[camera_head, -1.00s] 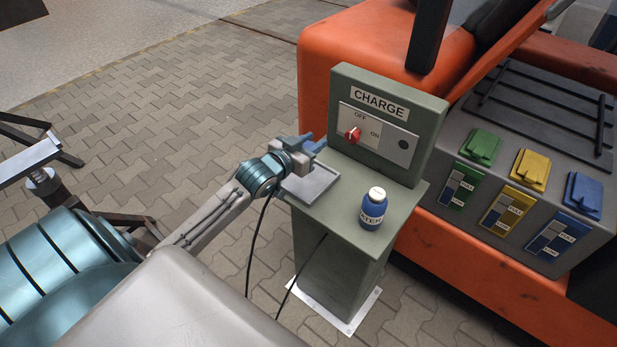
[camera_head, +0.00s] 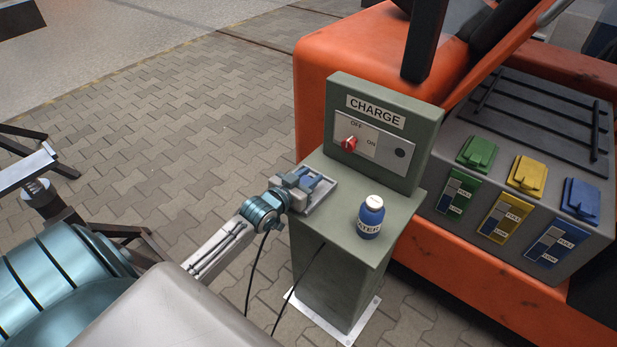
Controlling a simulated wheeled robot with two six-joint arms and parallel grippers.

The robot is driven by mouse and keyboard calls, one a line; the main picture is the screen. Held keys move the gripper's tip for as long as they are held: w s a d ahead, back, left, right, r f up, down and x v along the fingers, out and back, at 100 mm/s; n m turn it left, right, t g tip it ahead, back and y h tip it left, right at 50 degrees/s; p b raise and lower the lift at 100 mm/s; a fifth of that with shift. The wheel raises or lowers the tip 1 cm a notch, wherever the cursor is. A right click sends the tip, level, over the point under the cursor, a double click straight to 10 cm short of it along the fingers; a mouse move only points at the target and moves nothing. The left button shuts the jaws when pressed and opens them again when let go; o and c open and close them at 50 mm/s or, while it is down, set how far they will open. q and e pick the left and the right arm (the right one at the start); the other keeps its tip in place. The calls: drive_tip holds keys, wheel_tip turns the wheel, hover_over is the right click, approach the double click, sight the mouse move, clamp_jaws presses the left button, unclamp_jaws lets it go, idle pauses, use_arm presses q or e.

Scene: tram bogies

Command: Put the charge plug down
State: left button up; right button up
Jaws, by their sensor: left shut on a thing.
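My left gripper (camera_head: 307,185) is shut on the blue charge plug (camera_head: 323,185), of which only a part shows past the fingers. It holds the plug low over the small grey tray (camera_head: 330,194) on the left of the charge stand's shelf. I cannot tell whether the plug touches the tray. The green charge stand (camera_head: 388,106) has a "CHARGE" label and a red switch knob (camera_head: 349,144) between OFF and ON labels. My right gripper is not in view.
A blue bottle with a white cap (camera_head: 371,219) stands on the shelf right of the tray. Black cables (camera_head: 258,262) hang below the arm and beside the stand. Behind is an orange vehicle (camera_head: 335,50) with green, yellow and blue flaps (camera_head: 525,173).

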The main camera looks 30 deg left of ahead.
use_arm(q)
drive_tip(key=o, duration=1.1)
drive_tip(key=shift+f, duration=0.1)
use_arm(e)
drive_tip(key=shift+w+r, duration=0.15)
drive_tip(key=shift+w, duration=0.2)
use_arm(q)
drive_tip(key=shift+r, duration=0.2)
drive_tip(key=s+p, duration=0.1)
drive_tip(key=s, duration=0.3)
drive_tip(key=s+r+p, duration=0.1)
drive_tip(key=s, duration=0.1)
drive_tip(key=shift+s+a+p, duration=0.2)
drive_tip(key=shift+a+p, duration=0.05)
drive_tip(key=shift+p, duration=0.1)
drive_tip(key=shift+s+r, duration=0.1)
drive_tip(key=shift+s, duration=0.25)
drive_tip(key=shift+s+a+r+p, duration=0.1)
drive_tip(key=shift+s+p, duration=0.5)
drive_tip(key=shift+s, duration=0.6)
drive_tip(key=shift+s+a+r+b, duration=0.15)
drive_tip(key=shift+s+b, duration=0.15)
drive_tip(key=shift+s, duration=0.85)
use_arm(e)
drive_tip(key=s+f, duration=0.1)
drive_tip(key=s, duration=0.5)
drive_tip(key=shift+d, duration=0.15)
